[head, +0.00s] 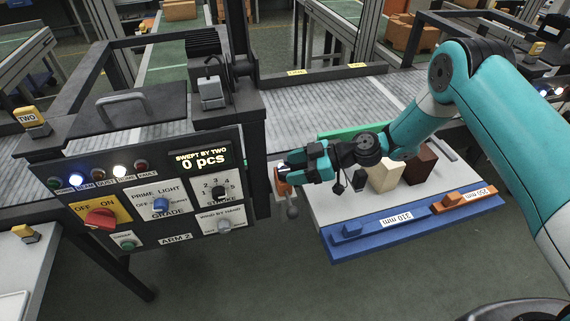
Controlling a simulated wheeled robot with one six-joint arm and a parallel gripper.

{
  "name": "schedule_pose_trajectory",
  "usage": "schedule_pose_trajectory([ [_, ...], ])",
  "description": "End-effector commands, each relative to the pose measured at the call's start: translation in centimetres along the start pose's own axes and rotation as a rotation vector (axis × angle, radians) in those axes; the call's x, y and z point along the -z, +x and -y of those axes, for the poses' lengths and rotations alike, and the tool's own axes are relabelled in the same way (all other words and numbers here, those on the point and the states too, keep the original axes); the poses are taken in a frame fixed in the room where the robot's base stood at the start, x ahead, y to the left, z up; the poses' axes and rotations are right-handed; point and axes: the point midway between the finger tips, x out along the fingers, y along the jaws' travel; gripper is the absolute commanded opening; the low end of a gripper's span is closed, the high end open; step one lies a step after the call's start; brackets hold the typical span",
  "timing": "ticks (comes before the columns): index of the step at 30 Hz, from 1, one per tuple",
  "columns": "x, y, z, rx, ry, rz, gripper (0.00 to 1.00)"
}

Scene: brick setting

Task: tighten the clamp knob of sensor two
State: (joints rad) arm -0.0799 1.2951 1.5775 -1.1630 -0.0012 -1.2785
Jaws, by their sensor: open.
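A yellow block marked TWO (30,117) sits on the far left corner of the control cabinet; I cannot tell whether it is the sensor itself. No other clamp knob is clear.
The control panel (150,190) has a red switch, several dials and a display reading SWEPT BY TWO 0 pcs. A pale table (320,213) holds a cream block (385,176), a brown block (420,164), a blue 310 mm gauge (375,229) and an orange 250 mm gauge (470,199). A roller conveyor (330,102) runs behind.

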Motion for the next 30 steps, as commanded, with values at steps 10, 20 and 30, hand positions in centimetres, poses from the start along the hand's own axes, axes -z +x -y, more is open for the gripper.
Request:
schedule_pose_trajectory([
  [10, 0.0, 3.1, 0.0, 0.000, 0.000, 0.001, 0.65],
  [20, 0.0, 3.1, 0.0, -0.001, 0.000, 0.001, 0.44],
  [30, 0.0, 3.1, 0.0, -0.010, 0.004, 0.001, 0.15],
])
